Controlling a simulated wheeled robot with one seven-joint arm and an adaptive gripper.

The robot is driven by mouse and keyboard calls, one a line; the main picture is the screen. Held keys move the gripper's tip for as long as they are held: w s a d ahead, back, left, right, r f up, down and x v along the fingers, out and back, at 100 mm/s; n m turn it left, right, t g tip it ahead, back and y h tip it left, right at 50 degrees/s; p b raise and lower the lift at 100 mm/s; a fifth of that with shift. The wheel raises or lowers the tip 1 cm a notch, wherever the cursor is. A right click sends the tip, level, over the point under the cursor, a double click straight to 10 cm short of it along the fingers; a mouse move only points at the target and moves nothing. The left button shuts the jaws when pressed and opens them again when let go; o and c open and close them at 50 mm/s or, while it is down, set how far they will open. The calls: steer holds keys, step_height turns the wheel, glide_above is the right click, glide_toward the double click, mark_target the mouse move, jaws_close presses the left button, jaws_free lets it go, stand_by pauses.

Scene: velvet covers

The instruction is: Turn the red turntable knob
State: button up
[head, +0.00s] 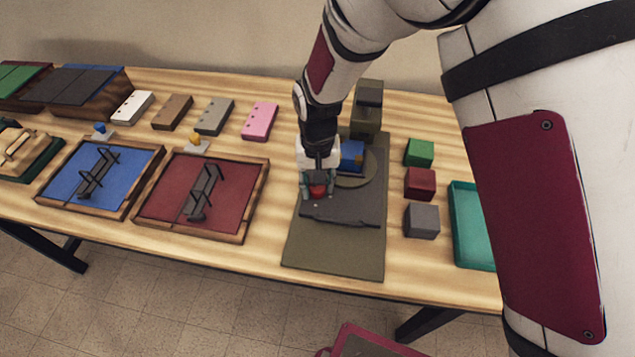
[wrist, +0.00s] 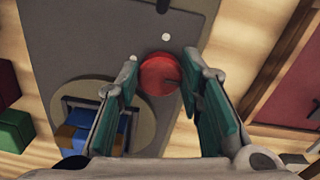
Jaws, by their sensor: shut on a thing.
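The red turntable knob (head: 317,191) sits on the dark panel (head: 345,207) at the middle of the table. In the wrist view the knob (wrist: 160,76) is a round red disc with a small dark mark. My gripper (head: 319,186) points down over it, with one teal-padded finger on each side; it also shows in the wrist view (wrist: 161,66). It is shut on the knob, though the finger contact is hard to make out. Beside the knob is the round turntable (head: 367,176), carrying a blue block (head: 352,155) with a yellow-orange part seen in the wrist view.
Green (head: 419,152), dark red (head: 420,183) and grey (head: 421,220) blocks stand right of the panel, then a teal tray (head: 462,230). A red framed board (head: 235,188) and a blue one (head: 120,185) lie left. My arm hides part of the back.

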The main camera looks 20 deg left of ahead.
mark_target(317, 187)
steer(key=o, duration=1.2)
steer(key=shift+c, duration=0.2)
step_height(317, 187, up, 12)
